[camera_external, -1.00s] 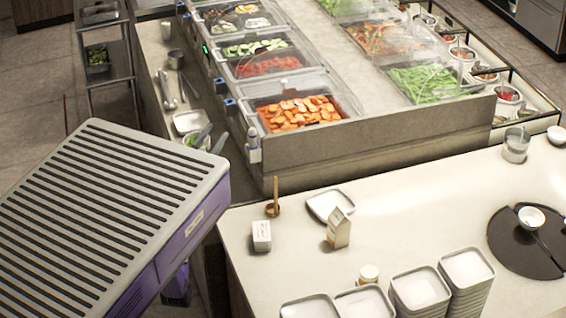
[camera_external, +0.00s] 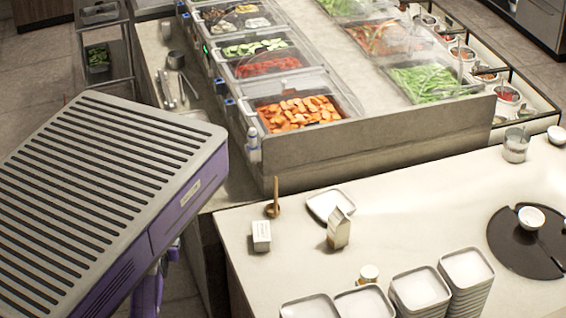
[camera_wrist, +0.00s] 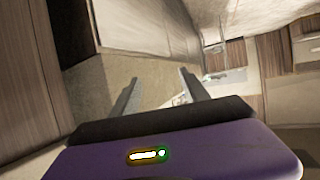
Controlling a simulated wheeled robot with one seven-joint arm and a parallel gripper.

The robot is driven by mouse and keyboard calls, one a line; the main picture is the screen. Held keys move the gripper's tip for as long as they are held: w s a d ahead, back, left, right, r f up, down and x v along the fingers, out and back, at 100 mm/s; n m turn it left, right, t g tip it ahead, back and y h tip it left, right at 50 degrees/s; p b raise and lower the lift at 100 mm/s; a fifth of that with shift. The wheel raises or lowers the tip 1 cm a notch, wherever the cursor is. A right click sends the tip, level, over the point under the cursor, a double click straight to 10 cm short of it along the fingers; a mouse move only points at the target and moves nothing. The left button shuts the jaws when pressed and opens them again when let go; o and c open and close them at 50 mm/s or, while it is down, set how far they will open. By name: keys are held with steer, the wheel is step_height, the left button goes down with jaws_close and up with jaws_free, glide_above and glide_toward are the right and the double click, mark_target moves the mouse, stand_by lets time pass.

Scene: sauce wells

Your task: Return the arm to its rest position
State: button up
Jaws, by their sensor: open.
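My gripper (camera_wrist: 159,76) is open in the wrist view, with its two dark fingers apart and nothing seen between them. Its purple housing fills the bottom of that view. The fingers point toward a tan panel and a pale area with small blurred items. In the external view my slatted, purple-sided body covers the left, with purple arm parts showing under its right side. The gripper itself cannot be made out there.
A white counter (camera_external: 400,210) holds plate stacks, a carton (camera_external: 339,228) and a white block (camera_external: 261,236). The food station (camera_external: 380,128) stands behind it, with a metal side shelf (camera_external: 152,62). Wood-fronted cabinets (camera_wrist: 278,62) show in the wrist view.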

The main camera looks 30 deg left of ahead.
steer(key=s+d+r+m+t+h+b, duration=0.1)
steer(key=s+d+m+h+b, duration=0.25)
steer(key=d, duration=0.45)
steer(key=s+d+m+t+h+b, duration=0.2)
steer(key=s+d+b, duration=0.15)
steer(key=d, duration=0.35)
step_height(320, 180, up, 18)
steer(key=p, duration=1.8)
steer(key=shift+s+f+n, duration=0.2)
steer(key=shift+n, duration=0.15)
